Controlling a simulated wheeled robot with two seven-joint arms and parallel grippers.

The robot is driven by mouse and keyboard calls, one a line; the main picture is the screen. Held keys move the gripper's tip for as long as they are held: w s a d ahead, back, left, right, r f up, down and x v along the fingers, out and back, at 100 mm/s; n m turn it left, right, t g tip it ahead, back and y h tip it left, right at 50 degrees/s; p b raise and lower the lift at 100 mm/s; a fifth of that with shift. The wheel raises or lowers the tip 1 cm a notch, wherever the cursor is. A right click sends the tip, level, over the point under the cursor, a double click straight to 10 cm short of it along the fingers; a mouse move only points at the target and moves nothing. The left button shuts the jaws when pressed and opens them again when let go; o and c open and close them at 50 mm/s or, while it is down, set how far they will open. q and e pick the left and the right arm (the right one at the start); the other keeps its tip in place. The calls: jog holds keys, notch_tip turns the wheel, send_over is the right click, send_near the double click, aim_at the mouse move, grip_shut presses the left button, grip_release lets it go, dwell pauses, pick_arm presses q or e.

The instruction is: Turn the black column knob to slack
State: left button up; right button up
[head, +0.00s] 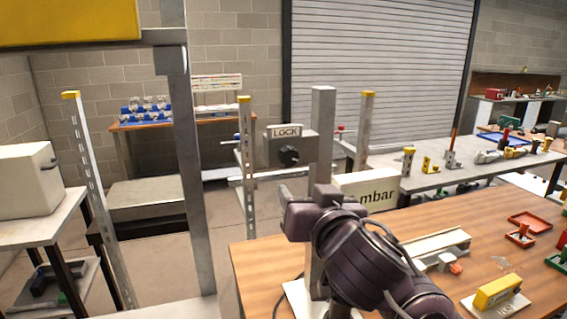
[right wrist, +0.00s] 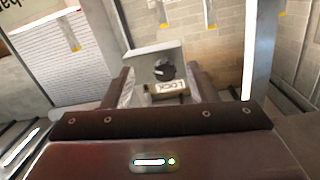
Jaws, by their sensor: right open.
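The black column knob (head: 289,156) sits on the front of a grey box (head: 305,147) on an upright post, below a white LOCK label (head: 285,131). In the right wrist view the knob (right wrist: 164,70) shows between my two fingers, with the label (right wrist: 170,87) upside down nearer the palm. My right gripper (head: 304,192) is open and empty, below and in front of the box in the head view. Its open fingers (right wrist: 158,74) also frame the box in the wrist view, and no contact with the knob shows. My left gripper is out of view.
A white box with "mbar" lettering (head: 366,190) stands right of the post. The wooden table (head: 400,222) holds a yellow block (head: 497,291) and red trays (head: 530,222). A slotted upright (head: 247,170) stands left of the knob. A grey bench (head: 450,178) lies behind.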

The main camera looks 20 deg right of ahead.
aim_at(290, 161)
jog(key=shift+t, duration=0.4)
jog(key=w+r, duration=0.3)
jog(key=shift+w+r+p, duration=0.1)
jog(key=shift+w+p, duration=0.15)
jog(key=shift+p, duration=0.05)
jog(key=w, duration=0.3)
jog(key=shift+w, duration=0.55)
jog(key=c, duration=1)
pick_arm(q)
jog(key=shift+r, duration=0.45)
pick_arm(e)
jog(key=shift+f, duration=0.2)
